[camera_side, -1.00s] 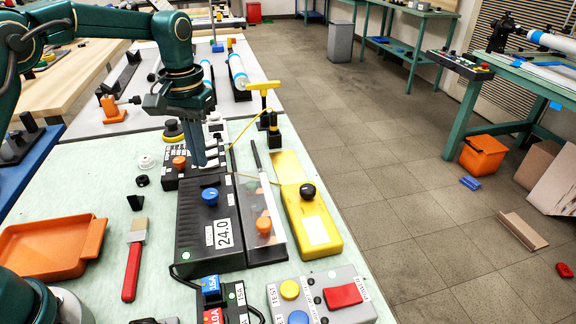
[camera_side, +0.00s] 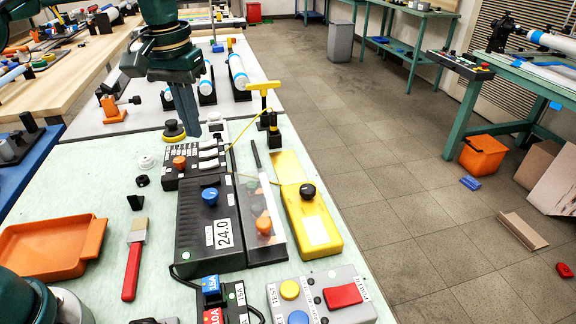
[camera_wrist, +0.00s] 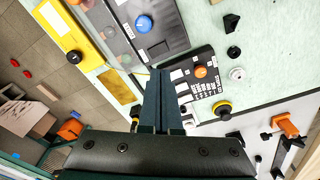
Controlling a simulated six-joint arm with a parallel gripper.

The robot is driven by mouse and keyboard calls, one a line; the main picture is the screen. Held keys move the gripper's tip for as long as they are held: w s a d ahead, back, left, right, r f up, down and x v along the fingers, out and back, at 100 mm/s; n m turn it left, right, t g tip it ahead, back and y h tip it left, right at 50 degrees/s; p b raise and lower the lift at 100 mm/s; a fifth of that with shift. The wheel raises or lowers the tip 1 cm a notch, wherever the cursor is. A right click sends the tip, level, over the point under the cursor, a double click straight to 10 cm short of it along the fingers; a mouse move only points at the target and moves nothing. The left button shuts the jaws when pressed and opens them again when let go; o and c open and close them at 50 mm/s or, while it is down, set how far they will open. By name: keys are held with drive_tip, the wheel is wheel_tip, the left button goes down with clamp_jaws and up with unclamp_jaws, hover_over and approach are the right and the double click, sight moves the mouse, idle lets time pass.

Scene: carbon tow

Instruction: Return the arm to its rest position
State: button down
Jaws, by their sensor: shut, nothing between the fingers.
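My gripper (camera_side: 187,112) is dark green and hangs in the air above the far part of the green bench, fingers pointing down. Its fingers are together with nothing between them. In the wrist view the closed fingers (camera_wrist: 163,95) stand over the black switch box (camera_wrist: 205,85) with the orange knob. In the side view that switch box (camera_side: 172,178) sits below and nearer than the fingertips, with its white levers uncovered. The fingertips are clear of everything below them. A thin yellow tow (camera_side: 238,142) runs from near the yellow-topped stand past the switch box.
The black unit marked 24.0 (camera_side: 188,235), a clear-topped plate (camera_side: 263,215) and a yellow box (camera_side: 312,225) lie nearer on the bench. A yellow-topped stand (camera_side: 264,92) rises to the right. An orange tray (camera_side: 88,262) and a red-handled brush (camera_side: 133,270) lie at left.

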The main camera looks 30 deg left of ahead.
drive_tip(key=s+d+r+m+t, duration=0.1)
drive_tip(key=s+r+t, duration=0.15)
drive_tip(key=s, duration=0.35)
drive_tip(key=s+d+r+t, duration=0.1)
drive_tip(key=s+d+r, duration=0.1)
drive_tip(key=s+r, duration=0.25)
drive_tip(key=s+f+m+t, duration=0.1)
drive_tip(key=s+f, duration=0.6)
drive_tip(key=s, duration=0.1)
drive_tip(key=shift+s+d+f+m, duration=0.15)
drive_tip(key=shift+f+m, duration=0.2)
drive_tip(key=shift+m, duration=0.05)
